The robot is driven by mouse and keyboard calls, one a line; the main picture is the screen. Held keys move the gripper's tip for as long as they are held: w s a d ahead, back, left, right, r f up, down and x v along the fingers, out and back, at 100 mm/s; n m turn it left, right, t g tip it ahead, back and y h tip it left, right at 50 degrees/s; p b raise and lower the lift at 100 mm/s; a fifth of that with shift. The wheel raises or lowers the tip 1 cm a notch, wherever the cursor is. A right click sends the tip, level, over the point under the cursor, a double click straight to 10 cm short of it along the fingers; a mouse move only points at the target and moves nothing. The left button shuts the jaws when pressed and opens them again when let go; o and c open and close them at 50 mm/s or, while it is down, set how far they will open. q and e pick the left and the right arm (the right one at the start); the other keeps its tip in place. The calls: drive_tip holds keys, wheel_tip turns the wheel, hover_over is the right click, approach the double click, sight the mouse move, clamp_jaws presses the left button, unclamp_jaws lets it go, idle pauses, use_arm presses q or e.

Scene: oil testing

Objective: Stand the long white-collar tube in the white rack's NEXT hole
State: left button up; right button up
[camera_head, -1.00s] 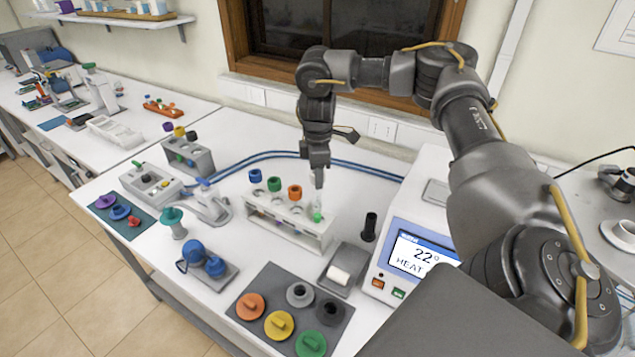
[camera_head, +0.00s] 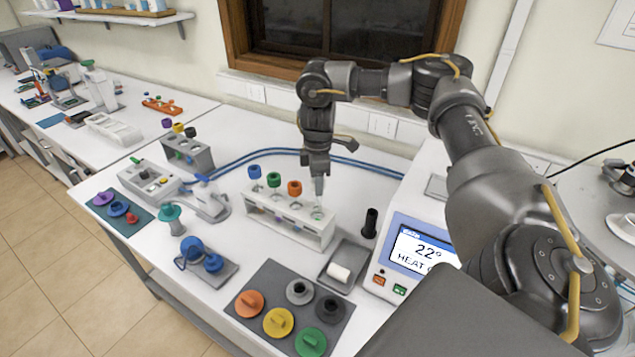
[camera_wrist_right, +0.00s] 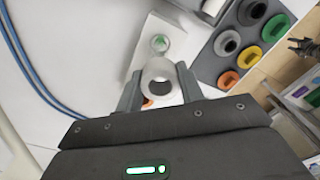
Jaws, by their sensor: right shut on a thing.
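The white rack (camera_head: 290,229) stands mid-table, with blue-capped (camera_head: 255,172), green-capped (camera_head: 274,180) and orange-capped (camera_head: 295,188) tubes in a row. My right gripper (camera_head: 319,188) points down over the rack's right end, shut on the white-collar tube (camera_head: 317,206). The wrist view shows the collar (camera_wrist_right: 159,80) as a pale ring between the two fingers (camera_wrist_right: 158,92). The tube looks upright; its lower end is at the right-hand hole, but I cannot tell how far inside. A green spot (camera_wrist_right: 160,42) shows on the white block ahead in the wrist view. My left gripper is not in view.
The heater box (camera_head: 420,250) reading 22° stands right of the rack. A grey mat (camera_head: 262,285) with coloured caps is in front; blue cables (camera_head: 240,163) run behind.

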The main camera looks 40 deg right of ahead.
drive_tip(key=shift+f, duration=0.1)
drive_tip(key=shift+f+b, duration=0.75)
drive_tip(key=shift+f, duration=1.1)
drive_tip(key=shift+f+b, duration=0.3)
drive_tip(key=shift+f, duration=0.4)
drive_tip(key=o, duration=1.3)
wheel_tip(320, 180, up, 11)
drive_tip(key=shift+f, duration=0.1)
